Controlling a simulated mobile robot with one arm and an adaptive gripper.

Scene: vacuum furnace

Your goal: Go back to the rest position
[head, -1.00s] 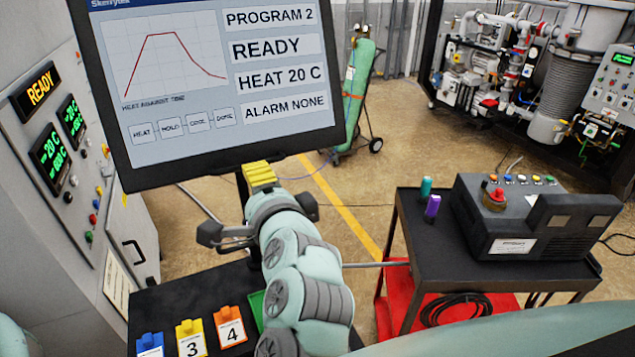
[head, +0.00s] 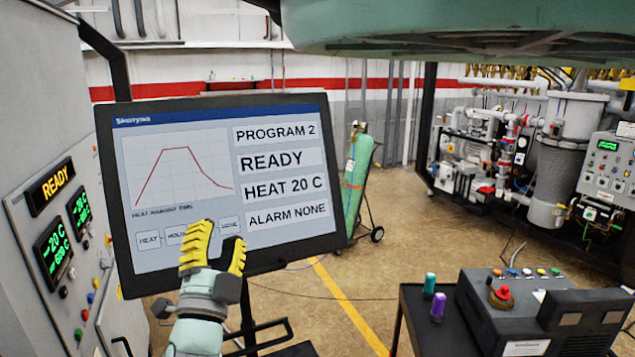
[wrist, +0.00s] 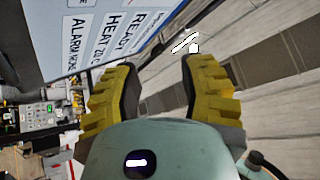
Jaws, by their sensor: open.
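My gripper (head: 214,246) has yellow ribbed fingers and points up in front of the lower part of the monitor (head: 300,262) in the head view. Its fingers hide part of the button row on the screen. In the wrist view my gripper (wrist: 160,88) shows its two fingers spread apart with nothing between them. The monitor (wrist: 88,62) also shows there, tilted, at the upper left. It reads program 2, ready, heat 20 C and alarm none. I cannot tell how far the fingers are from the screen.
A grey furnace panel (head: 22,215) with lit displays stands close on the left. A black cart (head: 412,318) with a control box (head: 525,318) and two small cylinders is at the lower right. A green gas bottle (head: 357,185) stands behind. The floor between is open.

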